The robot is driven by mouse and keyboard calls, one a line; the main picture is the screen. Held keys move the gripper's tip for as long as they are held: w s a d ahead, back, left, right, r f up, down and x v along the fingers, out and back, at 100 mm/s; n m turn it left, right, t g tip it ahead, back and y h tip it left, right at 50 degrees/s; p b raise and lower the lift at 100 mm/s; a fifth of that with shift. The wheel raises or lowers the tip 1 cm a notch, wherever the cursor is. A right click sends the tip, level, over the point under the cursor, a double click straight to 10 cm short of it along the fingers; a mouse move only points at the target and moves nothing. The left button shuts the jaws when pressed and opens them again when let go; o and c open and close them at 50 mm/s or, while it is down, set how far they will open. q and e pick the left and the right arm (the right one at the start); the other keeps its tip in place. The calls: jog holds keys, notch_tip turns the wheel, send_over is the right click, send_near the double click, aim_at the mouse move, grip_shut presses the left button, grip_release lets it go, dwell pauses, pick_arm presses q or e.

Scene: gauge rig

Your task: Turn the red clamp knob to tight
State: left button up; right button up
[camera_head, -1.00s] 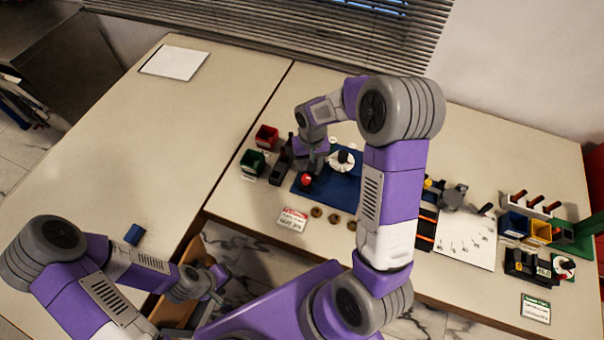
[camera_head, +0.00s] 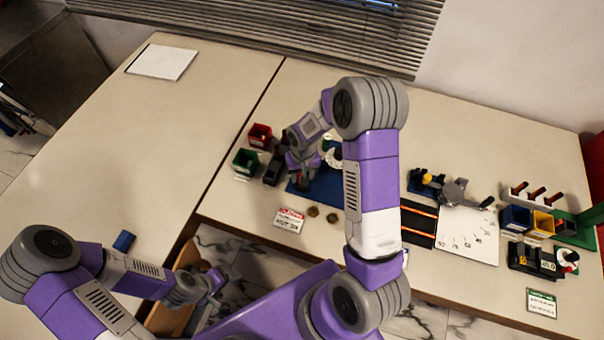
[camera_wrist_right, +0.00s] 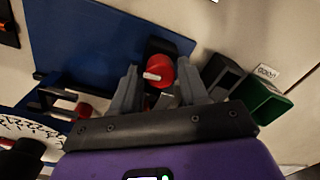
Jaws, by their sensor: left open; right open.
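The red clamp knob (camera_wrist_right: 161,73), with a white mark on its face, shows in the right wrist view against a blue board (camera_wrist_right: 95,40). My right gripper (camera_wrist_right: 159,82) is open, with one finger on each side of the knob in the picture; whether they touch it I cannot tell. In the head view my right gripper (camera_head: 303,180) is over the left part of the blue board (camera_head: 325,190), and the knob is hidden there. My left gripper (camera_head: 215,283) is open and empty, low at the front edge, away from the board.
A red bin (camera_head: 260,135) and a green bin (camera_head: 245,163) stand left of the board. A white dial (camera_wrist_right: 28,130) is close by the gripper. A red-headed label card (camera_head: 289,220) lies in front. The left table is mostly clear.

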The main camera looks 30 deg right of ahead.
jog(key=c, duration=0.8)
jog(key=shift+o, duration=0.2)
jog(key=shift+m+b, duration=0.3)
jog(key=shift+m, duration=0.4)
jog(key=o, duration=0.8)
jog(key=shift+c, duration=0.2)
jog(key=shift+r+p, duration=0.65)
jog(key=shift+r, duration=3.2)
